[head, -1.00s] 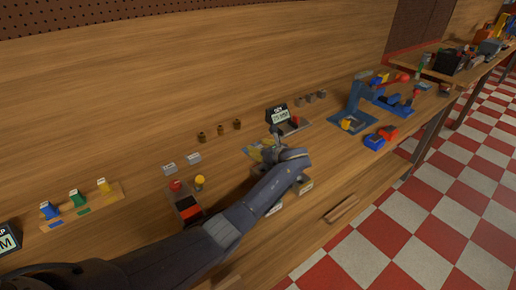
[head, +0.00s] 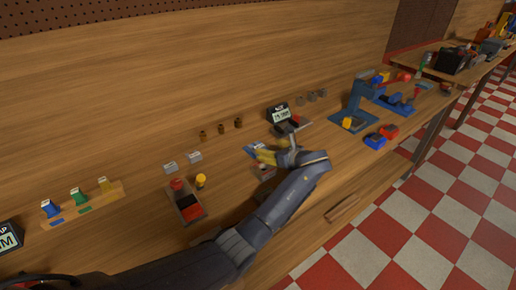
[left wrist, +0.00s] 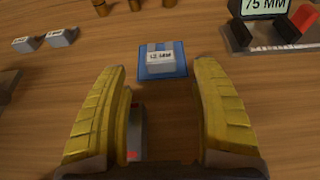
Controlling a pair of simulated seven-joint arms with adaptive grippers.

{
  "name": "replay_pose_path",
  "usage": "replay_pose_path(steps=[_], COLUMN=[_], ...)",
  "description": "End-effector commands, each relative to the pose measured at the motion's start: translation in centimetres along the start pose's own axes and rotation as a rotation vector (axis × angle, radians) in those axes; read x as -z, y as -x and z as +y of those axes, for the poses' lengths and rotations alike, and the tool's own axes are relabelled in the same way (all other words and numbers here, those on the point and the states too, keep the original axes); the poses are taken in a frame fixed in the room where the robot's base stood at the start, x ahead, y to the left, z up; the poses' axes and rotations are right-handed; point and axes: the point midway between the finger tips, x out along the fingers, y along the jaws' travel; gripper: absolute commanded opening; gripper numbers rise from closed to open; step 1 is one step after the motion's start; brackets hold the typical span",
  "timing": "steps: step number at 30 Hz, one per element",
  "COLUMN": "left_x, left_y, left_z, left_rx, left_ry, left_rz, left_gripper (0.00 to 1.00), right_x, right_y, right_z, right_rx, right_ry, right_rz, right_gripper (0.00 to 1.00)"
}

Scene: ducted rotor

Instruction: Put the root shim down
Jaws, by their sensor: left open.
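A small pale grey block with a millimetre label, which looks like the root shim, rests on a blue square pad (left wrist: 176,72) in the left wrist view; the shim (left wrist: 161,60) lies flat within the pad's edges. My left gripper (left wrist: 168,75) has its yellow fingers spread wide, and nothing is held between them. The shim sits just beyond the fingertips, apart from them. In the head view the left gripper (head: 262,153) is low over the bench, with the pad partly showing beside it. My right gripper is not in view.
Two grey labelled blocks (head: 183,162) lie to the left, with several brown cylinders (head: 221,130) behind. A gauge with a 75 MM display (head: 280,114) stands behind the gripper. A red-and-black device (head: 185,202) is at left; a grey, red-marked object (left wrist: 135,130) lies below the fingers.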

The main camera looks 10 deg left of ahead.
Motion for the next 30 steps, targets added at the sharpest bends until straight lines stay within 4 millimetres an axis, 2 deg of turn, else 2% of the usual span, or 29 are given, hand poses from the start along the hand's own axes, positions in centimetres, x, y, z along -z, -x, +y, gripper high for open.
replay_pose_path(steps=[3, 10, 16, 30], left_x=[0.2, 0.3, 0.3, 0.5], left_y=[2.2, 4.5, 5.1, 5.1], left_z=[-0.5, -0.9, -1.0, -1.3], left_rx=[0.009, 0.015, 0.017, 0.033], left_ry=[-0.003, -0.007, -0.008, -0.015], left_rz=[0.002, 0.000, -0.001, -0.003], left_gripper=[0.65, 0.65, 0.65, 0.65], right_x=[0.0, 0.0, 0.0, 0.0], right_y=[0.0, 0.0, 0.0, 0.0], right_z=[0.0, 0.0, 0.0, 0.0], right_rx=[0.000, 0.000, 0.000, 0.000], right_ry=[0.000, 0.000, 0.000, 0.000], right_rz=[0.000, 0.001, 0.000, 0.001], right_gripper=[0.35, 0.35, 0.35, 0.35])
